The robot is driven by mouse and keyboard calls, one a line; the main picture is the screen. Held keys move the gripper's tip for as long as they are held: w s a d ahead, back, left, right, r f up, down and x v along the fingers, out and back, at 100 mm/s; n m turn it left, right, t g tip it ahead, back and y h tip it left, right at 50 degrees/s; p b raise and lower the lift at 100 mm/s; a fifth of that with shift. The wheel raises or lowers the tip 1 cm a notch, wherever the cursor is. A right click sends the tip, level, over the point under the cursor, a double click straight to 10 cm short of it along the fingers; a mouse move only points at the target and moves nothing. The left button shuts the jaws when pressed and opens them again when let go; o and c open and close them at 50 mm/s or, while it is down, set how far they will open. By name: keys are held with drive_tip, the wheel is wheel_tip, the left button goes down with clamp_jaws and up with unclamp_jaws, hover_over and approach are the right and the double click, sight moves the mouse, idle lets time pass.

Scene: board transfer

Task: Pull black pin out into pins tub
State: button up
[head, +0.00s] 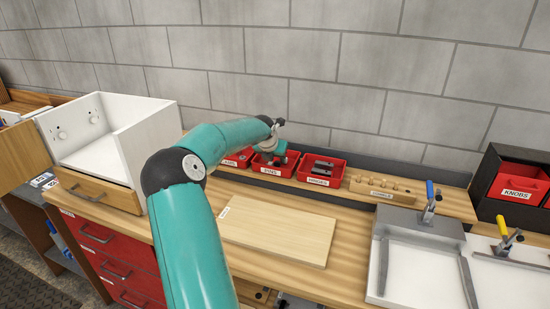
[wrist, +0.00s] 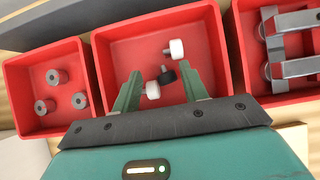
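The red pins tub (head: 268,172) is on the shelf at the back of the bench. In the wrist view the tub (wrist: 118,36) lies below my gripper. A black pin (wrist: 167,76) and two white-headed pins (wrist: 176,48) show inside it. My gripper (wrist: 160,70) is open, its two fingers apart over the tub. The black pin shows between the fingertips, touching neither finger, beside the lower white-headed pin (wrist: 152,90). In the head view my gripper (head: 272,158) is over the tub, partly hiding its inside; its fingers are too small to make out.
A red tub with grey cylinders (wrist: 45,107) is left of the pins tub; one with grey metal parts (head: 322,171) is right. A wooden holed block (head: 385,190) stands farther right. A flat board (head: 278,235) lies in front. A white box (head: 105,140) stands left.

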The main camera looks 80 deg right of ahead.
drive_tip(key=shift+r, duration=0.1)
drive_tip(key=v, duration=1.3)
drive_tip(key=shift+a+r, duration=0.2)
drive_tip(key=shift+w, duration=0.1)
